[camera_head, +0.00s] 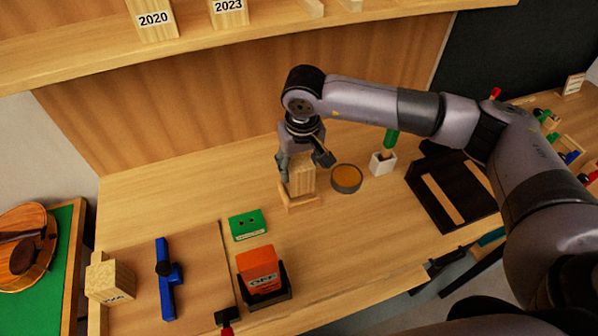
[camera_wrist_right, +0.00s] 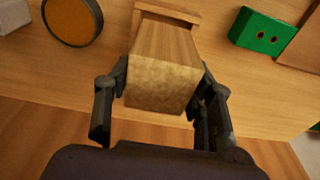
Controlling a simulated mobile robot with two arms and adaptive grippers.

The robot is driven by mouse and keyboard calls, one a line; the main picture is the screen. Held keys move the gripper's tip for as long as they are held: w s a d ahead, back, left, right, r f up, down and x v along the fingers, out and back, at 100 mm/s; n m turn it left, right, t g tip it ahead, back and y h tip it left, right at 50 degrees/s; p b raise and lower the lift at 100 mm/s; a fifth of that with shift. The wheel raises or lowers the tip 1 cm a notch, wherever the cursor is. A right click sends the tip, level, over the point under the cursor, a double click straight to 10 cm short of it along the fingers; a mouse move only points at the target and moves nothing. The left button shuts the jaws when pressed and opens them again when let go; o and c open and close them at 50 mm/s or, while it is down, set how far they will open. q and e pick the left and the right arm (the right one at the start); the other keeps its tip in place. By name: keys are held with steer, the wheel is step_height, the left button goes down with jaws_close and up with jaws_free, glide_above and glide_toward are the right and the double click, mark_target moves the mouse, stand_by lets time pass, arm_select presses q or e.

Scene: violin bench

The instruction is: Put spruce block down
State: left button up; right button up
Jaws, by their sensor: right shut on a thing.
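The spruce block (camera_head: 301,180) is a pale wooden block, upright on the bench. My right gripper (camera_head: 305,168) comes from above and is shut on it, with a finger on each side. In the right wrist view the block (camera_wrist_right: 163,78) fills the space between the fingers of the gripper (camera_wrist_right: 160,105). Its lower end is at a small pale wooden stand (camera_head: 299,204); I cannot tell whether it rests on it or hangs just above. My left gripper is not clearly in view.
A round dish with an amber surface (camera_head: 346,178) stands close right of the block. A white holder (camera_head: 382,163) with a green handle is beyond it. A green box (camera_head: 247,224), an orange box (camera_head: 258,266) and a blue tool (camera_head: 165,280) are nearer. The shelf (camera_head: 300,32) overhangs behind.

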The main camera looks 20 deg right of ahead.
step_height(320, 180, down, 4)
steer(key=shift+r+p, duration=0.25)
steer(key=shift+p, duration=0.3)
steer(key=shift+f, duration=0.25)
steer(key=shift+f+b, duration=0.15)
steer(key=shift+b, duration=0.2)
steer(key=o, duration=1.2)
steer(key=shift+o, duration=0.2)
